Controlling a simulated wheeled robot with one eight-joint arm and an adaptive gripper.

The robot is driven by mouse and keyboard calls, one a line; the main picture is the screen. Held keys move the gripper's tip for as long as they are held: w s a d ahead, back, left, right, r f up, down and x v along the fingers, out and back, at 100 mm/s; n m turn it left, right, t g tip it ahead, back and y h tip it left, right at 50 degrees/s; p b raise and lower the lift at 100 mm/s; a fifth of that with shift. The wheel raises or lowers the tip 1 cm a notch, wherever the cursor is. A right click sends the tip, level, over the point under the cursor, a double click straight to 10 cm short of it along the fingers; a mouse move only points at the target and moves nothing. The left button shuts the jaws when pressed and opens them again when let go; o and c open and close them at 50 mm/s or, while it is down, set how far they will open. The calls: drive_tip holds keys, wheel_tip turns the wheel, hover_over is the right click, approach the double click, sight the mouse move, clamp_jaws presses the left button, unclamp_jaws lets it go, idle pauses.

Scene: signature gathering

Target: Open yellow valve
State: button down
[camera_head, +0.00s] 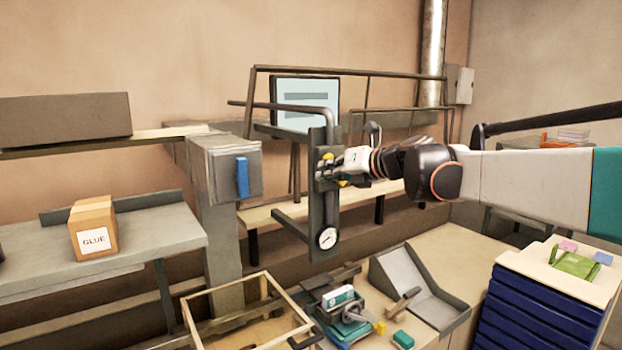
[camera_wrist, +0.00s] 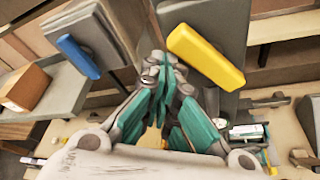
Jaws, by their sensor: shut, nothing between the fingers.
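The yellow valve handle (camera_wrist: 205,56) is a thick yellow bar lying at a slant on a dark upright plate (camera_head: 330,205). In the head view only bits of yellow (camera_head: 343,184) show around my gripper (camera_head: 326,170), which hides the rest. In the wrist view my gripper (camera_wrist: 160,72) has its teal-padded fingers together and empty. The fingertips are just left of the handle's upper-left end, close to it; I cannot tell whether they touch.
A grey box with a blue handle (camera_head: 242,177) stands to the left of the plate. A round gauge (camera_head: 327,238) sits at the plate's lower end. A glue carton (camera_head: 93,228) is on the left bench. Below are a wooden frame (camera_head: 240,315) and cluttered tools; blue drawers (camera_head: 540,310) stand right.

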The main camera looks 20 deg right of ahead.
drive_tip(key=shift+w+d+r, duration=0.1)
drive_tip(key=shift+d+r, duration=0.25)
drive_tip(key=shift+r, duration=0.25)
drive_tip(key=shift+w+d+r, duration=0.1)
drive_tip(key=shift+d+r, duration=0.25)
drive_tip(key=shift+r, duration=0.25)
drive_tip(key=shift+w+d+r, duration=0.1)
drive_tip(key=shift+d+r, duration=0.05)
drive_tip(key=shift+d, duration=0.05)
